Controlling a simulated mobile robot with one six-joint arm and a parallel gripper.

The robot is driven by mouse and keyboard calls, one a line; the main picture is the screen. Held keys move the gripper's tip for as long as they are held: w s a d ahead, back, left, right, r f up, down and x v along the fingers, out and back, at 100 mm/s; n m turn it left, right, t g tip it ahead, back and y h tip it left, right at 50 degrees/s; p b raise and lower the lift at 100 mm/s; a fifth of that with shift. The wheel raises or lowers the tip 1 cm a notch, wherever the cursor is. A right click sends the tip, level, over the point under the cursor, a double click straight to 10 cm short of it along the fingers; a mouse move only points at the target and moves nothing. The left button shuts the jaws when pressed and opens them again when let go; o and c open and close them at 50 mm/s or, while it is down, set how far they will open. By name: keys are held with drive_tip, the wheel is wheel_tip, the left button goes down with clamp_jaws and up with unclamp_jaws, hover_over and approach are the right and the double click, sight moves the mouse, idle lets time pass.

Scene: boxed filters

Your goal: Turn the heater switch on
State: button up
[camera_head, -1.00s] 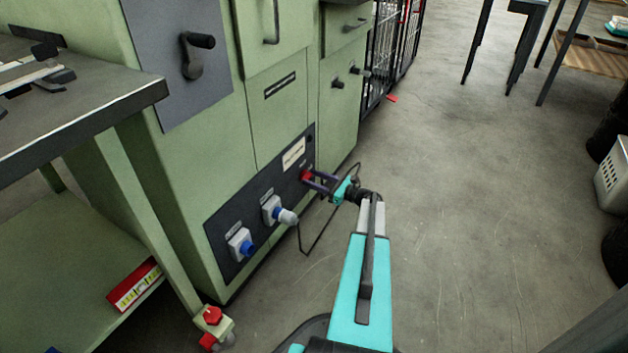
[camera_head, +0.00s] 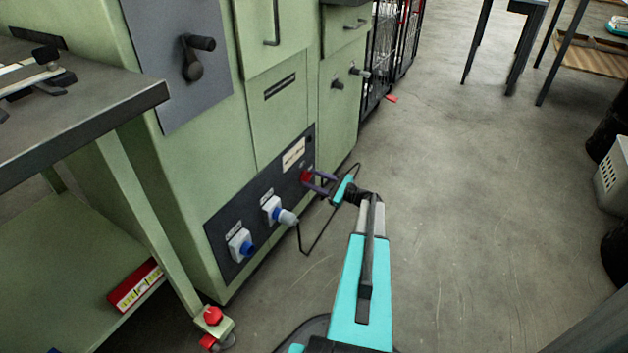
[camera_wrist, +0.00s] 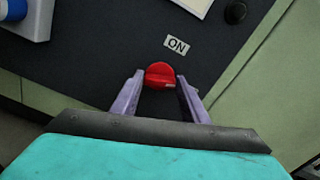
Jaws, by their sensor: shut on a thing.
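The red switch (camera_head: 306,177) sits at the right end of a dark panel (camera_head: 284,182) low on the green machine. In the wrist view, the red switch (camera_wrist: 160,74) shows as a round knob, with a white ON label (camera_wrist: 176,45) just above and to its right. My gripper (camera_head: 312,180) reaches the panel from the right. In the wrist view, the two purple fingers of my gripper (camera_wrist: 160,82) stand on either side of the knob and are shut on it. The fingers partly cover the switch in the head view.
A grey socket with a light plug (camera_head: 279,212) and a blue one (camera_head: 242,246) sit left on the panel. A thin black bar or cable (camera_head: 321,231) hangs beside my gripper. A workbench (camera_head: 90,118) stands at left.

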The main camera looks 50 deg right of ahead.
drive_tip(key=shift+s+f+n+b, duration=0.15)
drive_tip(key=shift+n+b, duration=1.25)
drive_tip(key=shift+n, duration=2.15)
drive_tip(key=shift+s+f+n+b, duration=0.1)
drive_tip(key=shift+n+b, duration=1.3)
drive_tip(key=shift+n, duration=2.15)
drive_tip(key=o, duration=1.1)
drive_tip(key=shift+w+a, duration=0.1)
drive_tip(key=shift+w, duration=0.05)
drive_tip(key=shift+c, duration=0.2)
drive_tip(key=shift+r, duration=0.1)
drive_tip(key=p+v, duration=0.5)
drive_tip(key=v, duration=0.8)
drive_tip(key=shift+s, duration=0.4)
